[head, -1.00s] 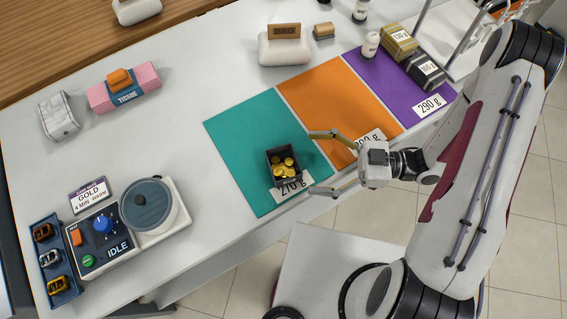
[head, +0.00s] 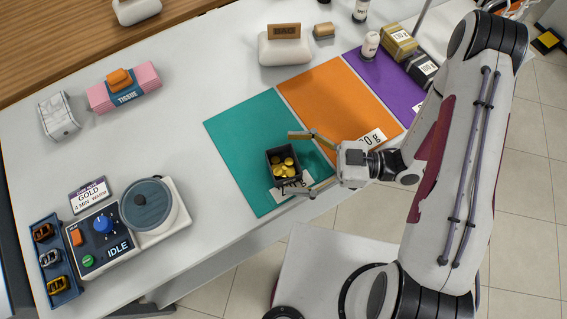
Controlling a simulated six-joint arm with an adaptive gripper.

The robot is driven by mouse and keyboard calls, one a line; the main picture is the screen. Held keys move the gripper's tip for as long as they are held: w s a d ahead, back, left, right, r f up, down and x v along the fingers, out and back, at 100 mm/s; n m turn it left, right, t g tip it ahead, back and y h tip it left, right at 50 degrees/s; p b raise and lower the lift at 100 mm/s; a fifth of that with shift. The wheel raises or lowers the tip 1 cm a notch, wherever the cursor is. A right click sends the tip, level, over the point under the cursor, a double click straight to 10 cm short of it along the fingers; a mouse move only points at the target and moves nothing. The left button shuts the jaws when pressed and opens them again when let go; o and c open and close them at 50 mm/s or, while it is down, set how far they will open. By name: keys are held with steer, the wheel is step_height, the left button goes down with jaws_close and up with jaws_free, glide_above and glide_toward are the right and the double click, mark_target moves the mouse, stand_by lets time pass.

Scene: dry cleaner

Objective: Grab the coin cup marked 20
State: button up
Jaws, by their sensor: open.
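A small dark square cup (head: 271,168) holding several gold coins stands on the teal mat (head: 237,131). No number 20 can be read on the cup in this view. A white label (head: 291,188), partly covered, lies at the mat's front edge beside the cup; its text is hard to read now. My gripper (head: 300,163) is open and empty. It comes in from the right, with one finger behind and one in front of the cup's right side. The fingertips are close to the cup; I cannot tell whether they touch it.
An orange mat (head: 330,95) and a purple mat (head: 385,78) lie to the right, with labelled boxes (head: 399,40) behind. A white dispenser (head: 285,50) stands at the back. A control unit marked IDLE (head: 118,252) is at left. The counter between is clear.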

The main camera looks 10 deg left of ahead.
mark_target(294, 168)
steer(key=shift+c, duration=0.5)
steer(key=c, duration=1.2)
steer(key=shift+r, duration=0.15)
step_height(294, 168, up, 10)
stand_by(0.5)
